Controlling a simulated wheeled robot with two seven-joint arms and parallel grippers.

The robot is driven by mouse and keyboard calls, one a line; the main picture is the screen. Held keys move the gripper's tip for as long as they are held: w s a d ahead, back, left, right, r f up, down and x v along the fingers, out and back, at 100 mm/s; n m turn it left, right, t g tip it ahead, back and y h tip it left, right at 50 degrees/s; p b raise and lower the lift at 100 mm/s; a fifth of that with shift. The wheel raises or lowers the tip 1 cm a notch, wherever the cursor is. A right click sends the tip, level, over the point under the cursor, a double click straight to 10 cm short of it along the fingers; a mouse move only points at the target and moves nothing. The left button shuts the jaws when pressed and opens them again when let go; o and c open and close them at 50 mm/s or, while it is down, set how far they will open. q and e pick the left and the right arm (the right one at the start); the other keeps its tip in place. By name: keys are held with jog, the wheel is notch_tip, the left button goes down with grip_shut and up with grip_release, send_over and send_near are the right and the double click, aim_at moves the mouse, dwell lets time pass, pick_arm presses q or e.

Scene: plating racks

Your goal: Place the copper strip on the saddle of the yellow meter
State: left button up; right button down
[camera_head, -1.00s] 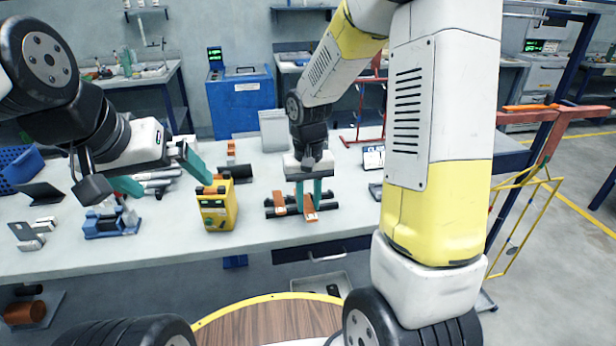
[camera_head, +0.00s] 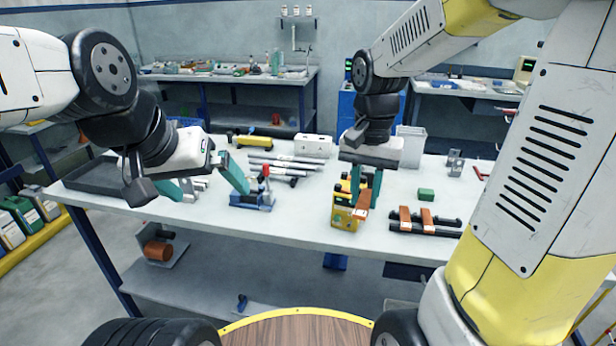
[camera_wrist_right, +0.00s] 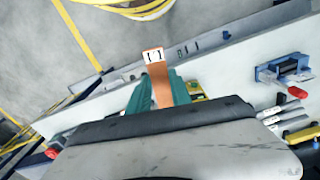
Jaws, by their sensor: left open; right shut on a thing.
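The yellow meter (camera_head: 343,217) stands upright on the bench in the head view, its top partly hidden by my right gripper. My right gripper (camera_head: 364,194) is shut on a copper strip (camera_head: 362,201), which overlaps the meter's right side in the picture. I cannot tell whether the strip touches the meter or its saddle. In the right wrist view the strip (camera_wrist_right: 158,76) sticks out between the teal fingers, with a white marked end. A little yellow shows beside the fingers. My left gripper (camera_head: 213,195) is open and empty, left of the meter.
Two other copper strips (camera_head: 405,216) lie across a black rack (camera_head: 437,229) right of the meter. A blue fixture with a red knob (camera_head: 252,199) stands to the left. Bare bench lies between fixture and meter.

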jog(key=w, duration=1)
jog(key=w+f, duration=0.1)
jog(key=w, duration=0.5)
jog(key=shift+d, duration=0.25)
jog(key=shift+f, duration=1.75)
jog(key=shift+f, duration=0.1)
jog(key=c, duration=1.2)
grip_release()
jog(key=shift+o, duration=0.2)
